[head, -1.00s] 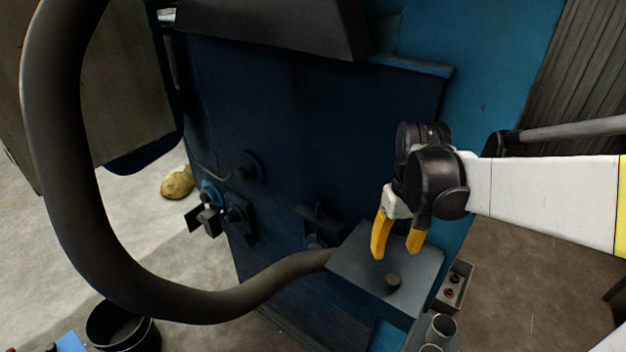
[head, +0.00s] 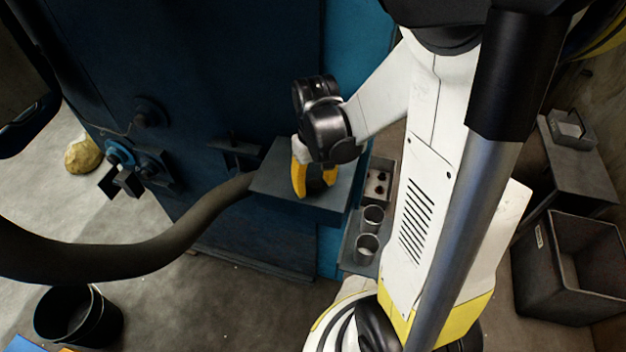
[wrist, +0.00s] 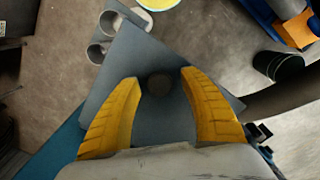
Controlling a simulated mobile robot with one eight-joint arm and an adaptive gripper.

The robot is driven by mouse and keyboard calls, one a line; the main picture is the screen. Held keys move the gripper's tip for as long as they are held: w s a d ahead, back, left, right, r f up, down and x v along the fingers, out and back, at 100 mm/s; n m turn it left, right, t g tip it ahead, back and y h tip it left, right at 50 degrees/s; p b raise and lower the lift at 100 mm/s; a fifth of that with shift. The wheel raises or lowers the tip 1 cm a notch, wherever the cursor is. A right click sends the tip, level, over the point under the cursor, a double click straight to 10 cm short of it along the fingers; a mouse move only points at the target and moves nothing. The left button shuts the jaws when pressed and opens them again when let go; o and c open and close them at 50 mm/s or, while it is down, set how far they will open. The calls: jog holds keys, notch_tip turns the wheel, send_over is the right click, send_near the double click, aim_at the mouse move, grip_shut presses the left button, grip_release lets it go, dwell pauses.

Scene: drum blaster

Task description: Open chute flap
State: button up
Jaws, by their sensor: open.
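The chute flap (head: 272,187) is a flat grey plate on the side of the dark blue machine, lying roughly level in the head view. A dark round knob (wrist: 159,84) stands on it in the wrist view; in the head view my fingers hide it. My gripper (head: 314,190) is over the flap with its yellow fingers pointing down. In the wrist view my gripper (wrist: 160,77) is open, with one finger on each side of the knob and a gap on both sides. I cannot tell whether the fingertips touch the plate.
A thick dark hose (head: 130,260) runs to the machine (head: 235,60) just left of the flap. Metal cups (head: 366,247) and a small tray (head: 378,182) sit right of it. A black bucket (head: 78,317) stands on the floor at lower left, a grey bin (head: 570,265) at right.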

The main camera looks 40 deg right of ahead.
grip_shut()
jog(key=shift+r, duration=0.15)
